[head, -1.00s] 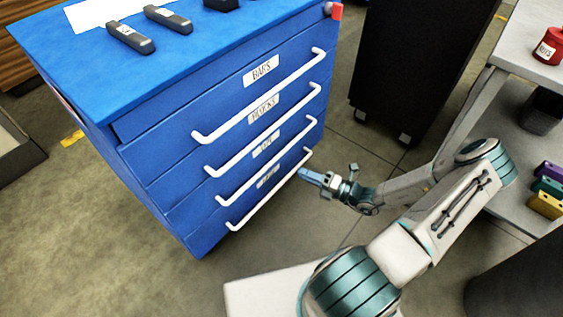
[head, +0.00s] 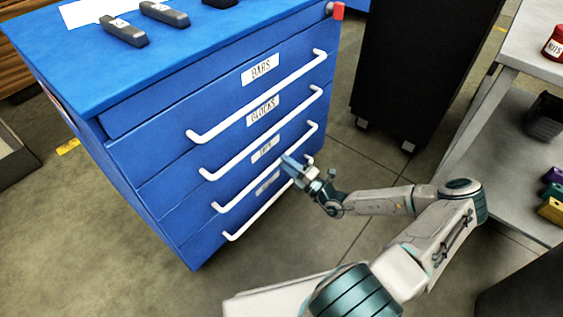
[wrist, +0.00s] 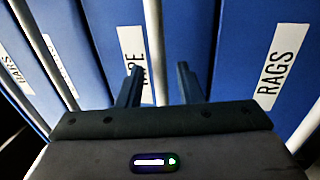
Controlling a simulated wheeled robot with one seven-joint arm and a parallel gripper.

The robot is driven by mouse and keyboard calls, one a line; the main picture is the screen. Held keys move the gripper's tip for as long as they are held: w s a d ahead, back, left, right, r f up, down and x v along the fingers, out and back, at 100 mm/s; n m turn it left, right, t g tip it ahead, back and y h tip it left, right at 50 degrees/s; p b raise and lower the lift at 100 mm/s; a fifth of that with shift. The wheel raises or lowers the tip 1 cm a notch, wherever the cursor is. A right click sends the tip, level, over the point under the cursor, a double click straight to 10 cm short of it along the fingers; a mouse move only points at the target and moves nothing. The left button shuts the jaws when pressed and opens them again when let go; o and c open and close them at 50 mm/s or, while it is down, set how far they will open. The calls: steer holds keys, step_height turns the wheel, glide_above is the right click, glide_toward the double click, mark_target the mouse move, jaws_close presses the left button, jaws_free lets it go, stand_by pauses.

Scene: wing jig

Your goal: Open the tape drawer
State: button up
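The tape drawer (head: 204,198) is the third one down in the blue cabinet and looks shut. Its TAPE label (wrist: 133,52) is readable in the wrist view, partly behind a finger. Its white bar handle (head: 245,191) slants across the front; in the wrist view the handle (wrist: 152,35) runs up between my two fingers. My gripper (head: 285,161) is at the right half of this handle, and its fingers (wrist: 158,78) stand apart, one on each side of the bar. I cannot tell whether either finger touches it.
The BARS drawer (head: 150,118) and BLOCKS drawer (head: 165,183) lie above, the RAGS drawer (head: 190,240) below; all look shut. Dark bars (head: 125,33) lie on the cabinet top. A black cabinet on casters (head: 405,70) and a grey shelf table (head: 490,120) stand right. The floor in front is open.

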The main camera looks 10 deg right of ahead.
steer(key=shift+x, duration=1.4)
jaws_close()
steer(key=shift+s+d, duration=0.1)
